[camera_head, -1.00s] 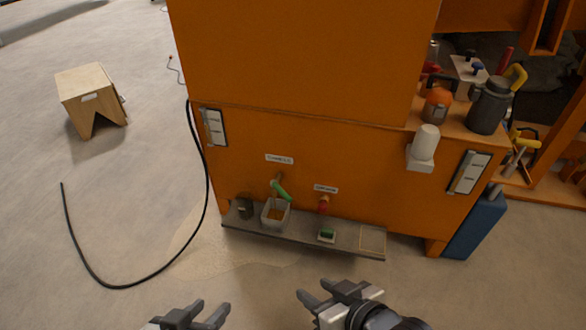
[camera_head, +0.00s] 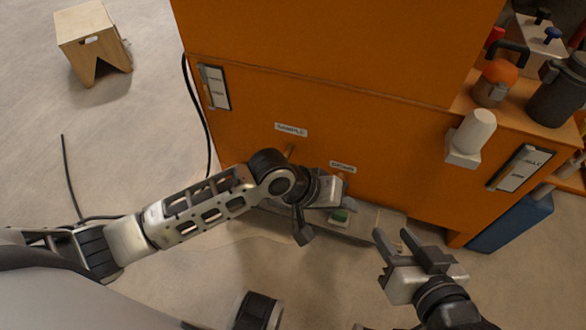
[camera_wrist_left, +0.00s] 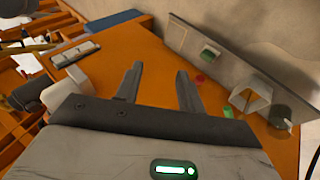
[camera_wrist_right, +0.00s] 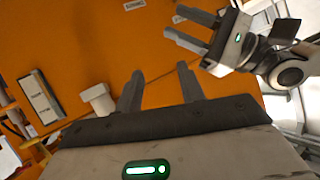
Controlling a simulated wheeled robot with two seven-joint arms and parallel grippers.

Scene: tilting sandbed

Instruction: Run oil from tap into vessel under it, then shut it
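In the left wrist view, the tap's green handle (camera_wrist_left: 227,112) stands out from the orange machine, beside the pale open vessel (camera_wrist_left: 250,98) on the grey shelf. In the head view my left arm hides both. A red tap (camera_wrist_left: 200,78) lies nearer my left fingertips. My left gripper (camera_wrist_left: 158,72) is open and empty, its fingers apart in front of the machine; it also shows in the head view (camera_head: 328,195). My right gripper (camera_head: 394,236) is open and empty, right of the shelf. Whether oil flows cannot be seen.
A dark jar (camera_wrist_left: 281,117) stands beside the vessel. A green block (camera_head: 340,216) sits on the shelf (camera_head: 385,222). A white fitting (camera_head: 471,138) sticks out from the machine's upper right. A wooden stool (camera_head: 92,38) stands far left; the floor there is mostly clear.

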